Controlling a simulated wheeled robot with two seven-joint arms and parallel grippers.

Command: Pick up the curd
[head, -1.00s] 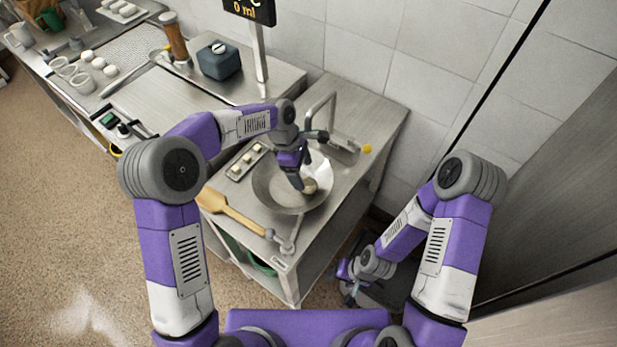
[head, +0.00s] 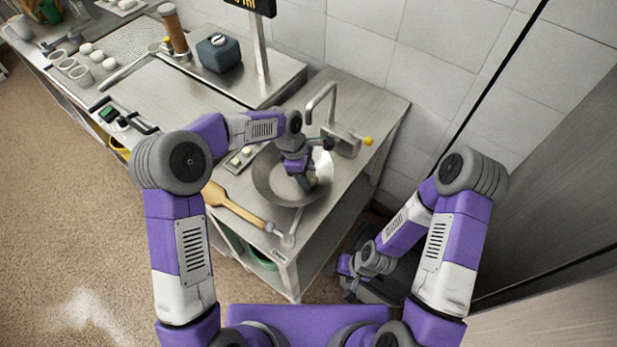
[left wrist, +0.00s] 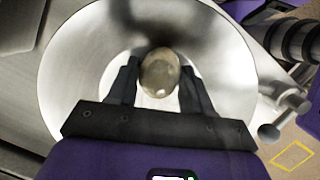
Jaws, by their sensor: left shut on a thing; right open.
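The curd (left wrist: 159,74) is a small, pale beige, rounded lump in the left wrist view. My left gripper (left wrist: 160,85) is shut on it, with one dark finger on each side. In the head view, my left gripper (head: 306,184) points down into the wide metal bowl (head: 268,184), and the curd is mostly hidden by the fingers there. The bowl also shows behind the curd in the left wrist view (left wrist: 75,65). I cannot tell whether the curd touches the bowl's bottom. My right gripper (head: 349,282) is open and empty, low beside the counter.
A wooden paddle (head: 236,206) lies in front of the bowl. A tap (head: 322,100) stands behind it, and a small tray (head: 236,160) with pale pieces lies at its left. A teal box (head: 219,56) and several cups stand on the left counter.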

